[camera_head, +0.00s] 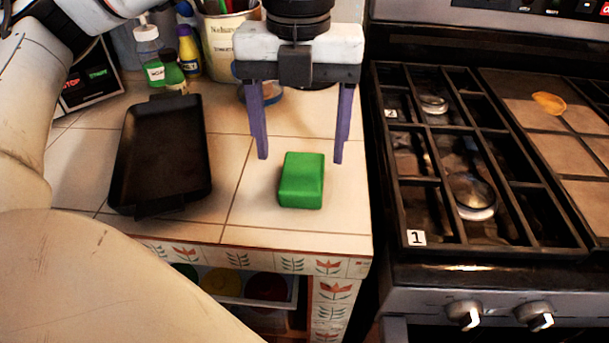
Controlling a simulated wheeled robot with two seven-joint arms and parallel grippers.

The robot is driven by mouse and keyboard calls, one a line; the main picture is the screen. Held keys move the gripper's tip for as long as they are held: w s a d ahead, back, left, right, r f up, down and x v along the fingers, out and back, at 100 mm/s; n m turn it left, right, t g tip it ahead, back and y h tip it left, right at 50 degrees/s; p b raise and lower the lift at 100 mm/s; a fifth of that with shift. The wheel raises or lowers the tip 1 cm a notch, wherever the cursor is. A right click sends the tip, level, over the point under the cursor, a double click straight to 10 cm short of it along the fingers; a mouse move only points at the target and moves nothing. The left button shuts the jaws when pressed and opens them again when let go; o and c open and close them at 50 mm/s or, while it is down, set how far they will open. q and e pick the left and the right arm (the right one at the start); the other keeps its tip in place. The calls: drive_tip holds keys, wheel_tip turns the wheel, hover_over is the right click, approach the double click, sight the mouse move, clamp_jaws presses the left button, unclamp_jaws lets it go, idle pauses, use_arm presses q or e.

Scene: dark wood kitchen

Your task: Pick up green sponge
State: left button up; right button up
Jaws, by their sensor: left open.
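The green sponge (301,181) lies on the tiled counter, near its front right corner. My left gripper (300,158) has two purple fingers spread wide apart and pointing down. It is open and empty. The fingertips appear on either side of the sponge's far end in the picture, and no contact with the sponge shows. How high the fingertips are above the counter is hard to tell. My right gripper is not in view.
A black baking tray (163,150) lies on the counter left of the sponge. Bottles (189,50) and a utensil pot (219,45) stand behind. The stove (470,250) with black grates is on the right, past a gap. Bare tile surrounds the sponge.

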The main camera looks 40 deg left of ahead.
sight(303, 171)
use_arm(q)
wheel_tip(303, 171, down, 5)
drive_tip(key=shift+w+f, duration=0.1)
drive_tip(key=shift+w, duration=0.05)
drive_tip(key=c, duration=1.1)
